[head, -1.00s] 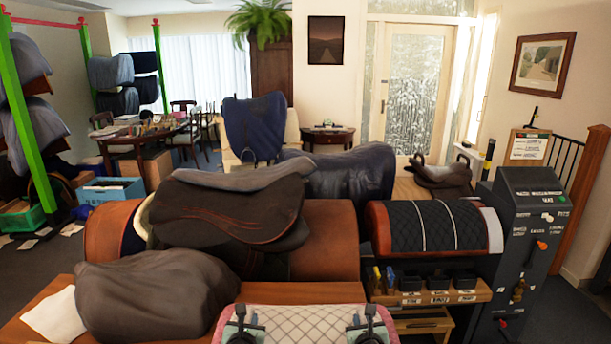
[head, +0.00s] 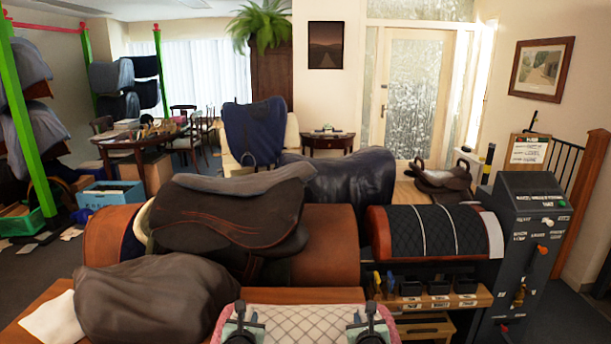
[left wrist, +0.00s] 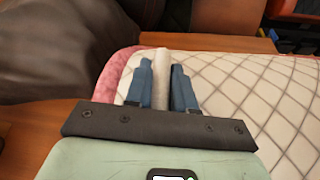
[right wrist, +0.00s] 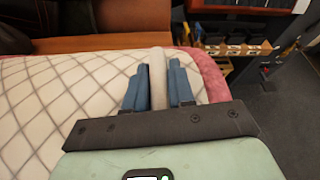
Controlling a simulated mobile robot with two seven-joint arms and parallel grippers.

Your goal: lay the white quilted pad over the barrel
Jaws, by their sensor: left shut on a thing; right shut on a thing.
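The white quilted pad (head: 305,322) with pink trim is at the bottom middle of the head view, in front of the bench's near side. My left gripper (head: 243,312) is shut on its left part; the left wrist view shows a pale strip between the fingers (left wrist: 161,85). My right gripper (head: 368,312) is shut on its right part, also seen in the right wrist view (right wrist: 158,85). A brown leather barrel (head: 330,250) lies beyond, with a dark saddle (head: 230,220) on its left part. A second barrel at right carries a black quilted pad (head: 425,232).
A dark covered shape (head: 150,305) sits on the wooden bench (head: 300,295), left of the white pad. A white sheet (head: 52,318) lies beside it. A dark control pedestal (head: 530,250) stands at right. A small shelf with black bins (head: 438,288) is below the right barrel.

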